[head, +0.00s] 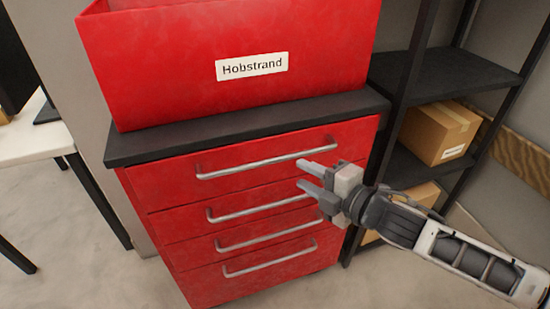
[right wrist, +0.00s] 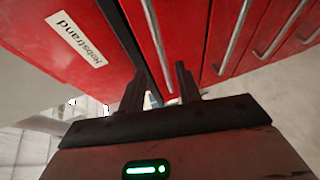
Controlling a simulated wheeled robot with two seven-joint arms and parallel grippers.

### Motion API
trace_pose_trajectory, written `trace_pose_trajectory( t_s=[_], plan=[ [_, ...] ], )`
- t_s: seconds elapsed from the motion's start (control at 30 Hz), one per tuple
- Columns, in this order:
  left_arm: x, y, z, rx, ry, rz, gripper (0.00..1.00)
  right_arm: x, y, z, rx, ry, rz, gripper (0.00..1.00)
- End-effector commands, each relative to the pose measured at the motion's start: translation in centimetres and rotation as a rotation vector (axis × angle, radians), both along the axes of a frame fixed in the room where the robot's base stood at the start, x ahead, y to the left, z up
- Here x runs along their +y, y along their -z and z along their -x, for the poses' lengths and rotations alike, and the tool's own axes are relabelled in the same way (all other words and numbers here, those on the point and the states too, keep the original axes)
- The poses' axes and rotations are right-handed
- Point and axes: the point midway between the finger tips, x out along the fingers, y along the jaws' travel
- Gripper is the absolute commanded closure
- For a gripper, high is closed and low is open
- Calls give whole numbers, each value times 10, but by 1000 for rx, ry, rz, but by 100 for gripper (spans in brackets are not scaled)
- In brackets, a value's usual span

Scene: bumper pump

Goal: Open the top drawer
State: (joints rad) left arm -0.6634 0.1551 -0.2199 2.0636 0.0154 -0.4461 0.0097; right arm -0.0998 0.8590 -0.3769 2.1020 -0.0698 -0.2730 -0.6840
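A red drawer cabinet with a black top (head: 240,122) stands in front of me. Its top drawer (head: 160,181) looks shut, with its front in line with the drawers below. A long silver bar handle (head: 250,166) runs across it. My right gripper (head: 304,174) is in front of the handle's right end, open, with nothing between its fingers. In the right wrist view the two dark fingers (right wrist: 160,85) stand apart. The top handle (right wrist: 156,45) lies beyond them, roughly in line with the gap. I cannot tell whether they touch. My left gripper is not in view.
A red bin (head: 160,70) labelled Hobstrand sits on the cabinet top. Several lower drawers have similar handles (head: 265,236). A black shelf rack (head: 440,75) with a cardboard box (head: 430,135) stands close on the right. A white table (head: 30,140) is at left.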

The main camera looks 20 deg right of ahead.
Motion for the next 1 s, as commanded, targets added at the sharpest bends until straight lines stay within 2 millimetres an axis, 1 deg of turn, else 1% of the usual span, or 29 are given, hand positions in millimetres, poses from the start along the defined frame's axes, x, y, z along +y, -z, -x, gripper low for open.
trace_pose_trajectory(
  t_s=[0.03, 0.3, 0.5, 0.7, 0.93, 0.97, 1.0],
  plan=[
    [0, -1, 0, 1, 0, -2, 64, 4, 0, -10, -3, 4, -3, 66],
    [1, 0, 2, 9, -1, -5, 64, 26, 10, -58, -1, 3, -3, 66],
    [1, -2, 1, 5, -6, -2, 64, 38, 16, -82, 1, 2, -1, 66],
    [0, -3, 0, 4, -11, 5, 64, 42, 19, -91, 2, 1, -2, 66],
    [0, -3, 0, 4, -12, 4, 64, 42, 19, -91, 3, 1, -1, 66],
    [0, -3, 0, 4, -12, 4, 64, 42, 19, -91, 3, 1, -1, 72],
    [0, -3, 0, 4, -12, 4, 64, 42, 19, -91, 3, 1, -1, 83]
  ],
)
